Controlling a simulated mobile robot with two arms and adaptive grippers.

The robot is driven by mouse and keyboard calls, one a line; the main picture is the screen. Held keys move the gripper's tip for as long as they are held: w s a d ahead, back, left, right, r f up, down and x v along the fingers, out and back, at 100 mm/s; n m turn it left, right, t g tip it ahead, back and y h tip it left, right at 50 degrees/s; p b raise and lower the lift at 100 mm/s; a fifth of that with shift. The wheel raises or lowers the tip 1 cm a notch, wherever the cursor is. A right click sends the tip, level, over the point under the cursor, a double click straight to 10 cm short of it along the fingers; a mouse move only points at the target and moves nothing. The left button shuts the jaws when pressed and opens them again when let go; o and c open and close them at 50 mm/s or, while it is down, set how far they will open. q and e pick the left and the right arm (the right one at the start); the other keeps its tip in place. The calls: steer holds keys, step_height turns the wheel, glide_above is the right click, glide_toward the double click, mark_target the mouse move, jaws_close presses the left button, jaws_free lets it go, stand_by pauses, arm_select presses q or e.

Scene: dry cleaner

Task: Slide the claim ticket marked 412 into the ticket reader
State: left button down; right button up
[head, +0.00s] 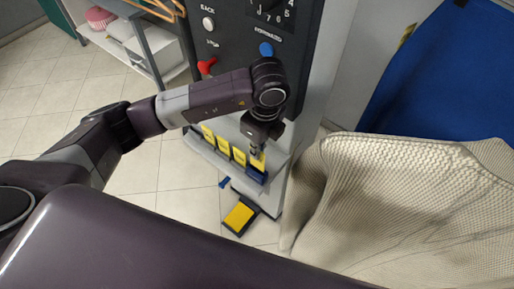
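A row of yellow tickets (222,147) stands in a grey ledge on the front of the dark machine. Their markings are too small to read, so I cannot tell which is 412. My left gripper (256,152) points down at the right end of the row, right over the rightmost yellow ticket (260,164). A small dark blue piece (256,176) sits just below that ticket; I cannot tell if it is the ticket reader. The fingers are small and partly hidden, so I cannot tell if they touch or grip the ticket. My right gripper is out of view.
The control panel (232,30) has a white button (208,23), a red control (206,67), a blue control (266,49) and a numbered dial (270,12). A yellow-topped pedal (239,216) lies on the floor. A beige knit garment (400,200) fills the right side. Tiled floor shows left.

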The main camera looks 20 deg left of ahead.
mark_target(256, 167)
arm_select(q)
steer(key=shift+f, duration=0.2)
steer(key=shift+f+b, duration=0.45)
steer(key=shift+f, duration=0.1)
steer(key=shift+f+b, duration=0.9)
steer(key=shift+f, duration=0.2)
steer(key=shift+f+b, duration=0.75)
steer(key=shift+f, duration=0.25)
steer(key=c, duration=2.1)
jaws_free()
